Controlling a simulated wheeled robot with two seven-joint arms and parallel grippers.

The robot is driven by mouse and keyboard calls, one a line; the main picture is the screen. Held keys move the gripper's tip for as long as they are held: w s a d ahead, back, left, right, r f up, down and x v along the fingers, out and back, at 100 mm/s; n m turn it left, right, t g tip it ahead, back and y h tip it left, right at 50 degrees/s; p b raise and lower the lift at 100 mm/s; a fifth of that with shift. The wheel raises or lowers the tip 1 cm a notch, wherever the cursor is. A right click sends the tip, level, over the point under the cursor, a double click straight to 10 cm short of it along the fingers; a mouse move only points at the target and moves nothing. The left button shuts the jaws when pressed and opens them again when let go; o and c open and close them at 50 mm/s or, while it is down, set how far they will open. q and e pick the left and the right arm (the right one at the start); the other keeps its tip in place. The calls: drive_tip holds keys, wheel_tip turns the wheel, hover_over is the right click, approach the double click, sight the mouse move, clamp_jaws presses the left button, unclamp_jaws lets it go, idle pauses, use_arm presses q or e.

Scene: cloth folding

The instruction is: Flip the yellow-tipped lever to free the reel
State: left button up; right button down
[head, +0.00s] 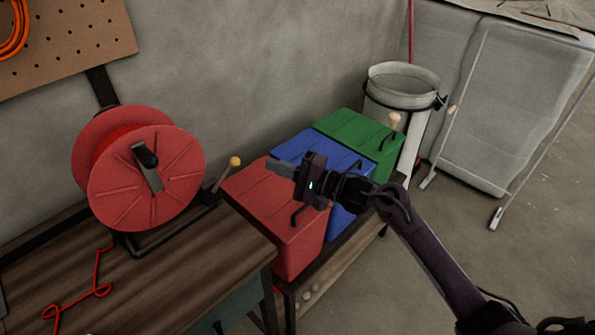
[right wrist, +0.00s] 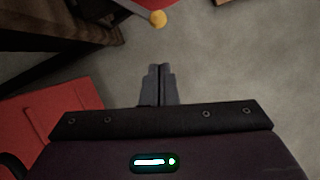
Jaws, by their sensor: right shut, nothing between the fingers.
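The yellow-tipped lever (head: 234,162) sticks up and to the right from the reel's stand in the head view. Its yellow tip (right wrist: 158,19) shows near the top of the right wrist view. The red reel (head: 146,180) stands on the wooden bench with a dark crank on its face. My right gripper (head: 270,168) is shut and empty, over the red bin, a short way right of the lever and apart from it. Its closed fingers point toward the yellow tip in the right wrist view (right wrist: 160,72). My left gripper is not in view.
A red bin (head: 270,225), a blue bin (head: 340,215) and a green bin (head: 350,132) stand in a row beside the wooden bench (head: 170,275). Red cord (head: 80,295) lies on the bench. A pegboard (head: 75,35) hangs at upper left.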

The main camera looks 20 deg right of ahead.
drive_tip(key=shift+w+a+r+p, duration=0.1)
drive_tip(key=shift+a+r+p, duration=0.1)
drive_tip(key=shift+a, duration=0.65)
drive_tip(key=shift+w+a+r+p, duration=0.1)
drive_tip(key=shift+a+r+p, duration=0.1)
drive_tip(key=shift+a, duration=0.6)
drive_tip(key=shift+a+r+p, duration=0.2)
drive_tip(key=shift+a, duration=0.65)
